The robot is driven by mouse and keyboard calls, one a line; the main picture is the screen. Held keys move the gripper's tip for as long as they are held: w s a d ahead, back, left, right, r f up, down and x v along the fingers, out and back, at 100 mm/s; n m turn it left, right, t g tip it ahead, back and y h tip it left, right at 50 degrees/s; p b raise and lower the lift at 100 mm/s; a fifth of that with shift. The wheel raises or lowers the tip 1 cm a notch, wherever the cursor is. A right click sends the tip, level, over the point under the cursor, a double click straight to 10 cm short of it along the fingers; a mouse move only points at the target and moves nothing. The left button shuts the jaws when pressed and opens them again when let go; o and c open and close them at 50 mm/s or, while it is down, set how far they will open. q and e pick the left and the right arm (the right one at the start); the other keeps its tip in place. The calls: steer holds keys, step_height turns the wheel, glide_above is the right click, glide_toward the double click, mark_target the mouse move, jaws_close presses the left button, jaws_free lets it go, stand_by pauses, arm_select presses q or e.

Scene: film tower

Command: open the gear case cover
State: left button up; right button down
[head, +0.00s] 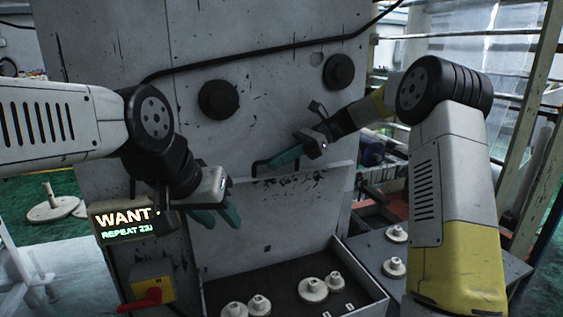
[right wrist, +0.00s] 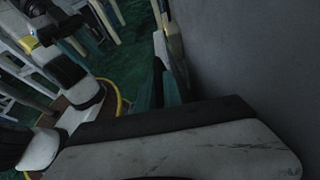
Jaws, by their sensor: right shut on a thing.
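The gear case cover (head: 268,222) seems to be the worn pale grey panel low on the front of the machine. It looks upright, its top edge scuffed; I cannot tell how far it stands from the case. A dark handle (head: 257,168) shows at its top edge. My right gripper (head: 284,161), with teal fingers, is shut at this handle; the fingers hide most of the grip. The right wrist view shows a teal finger (right wrist: 169,88) close to a grey surface. My left gripper (head: 216,216) is open and empty, in front of the cover's left side.
A dark tray (head: 367,287) with several pale round flanged parts is below the cover. More such parts stand on a grey surface at right. A lit display (head: 125,222) and a red switch (head: 145,300) are at left. Two black knobs (head: 218,99) are above.

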steer(key=c, duration=1.5)
jaws_free()
steer(key=shift+d, duration=0.1)
steer(key=shift+v, duration=3.85)
steer(key=shift+d, duration=0.1)
steer(key=shift+w+a+v, duration=0.1)
steer(key=shift+w+v, duration=0.1)
steer(key=shift+v, duration=0.95)
steer(key=shift+w+a+v, duration=0.1)
steer(key=shift+w+v, duration=0.1)
steer(key=shift+v, duration=0.9)
steer(key=shift+w+a+v, duration=0.1)
steer(key=shift+w+v, duration=0.1)
steer(key=shift+v, duration=1.95)
steer(key=shift+w+f, duration=0.1)
steer(key=shift+f, duration=0.05)
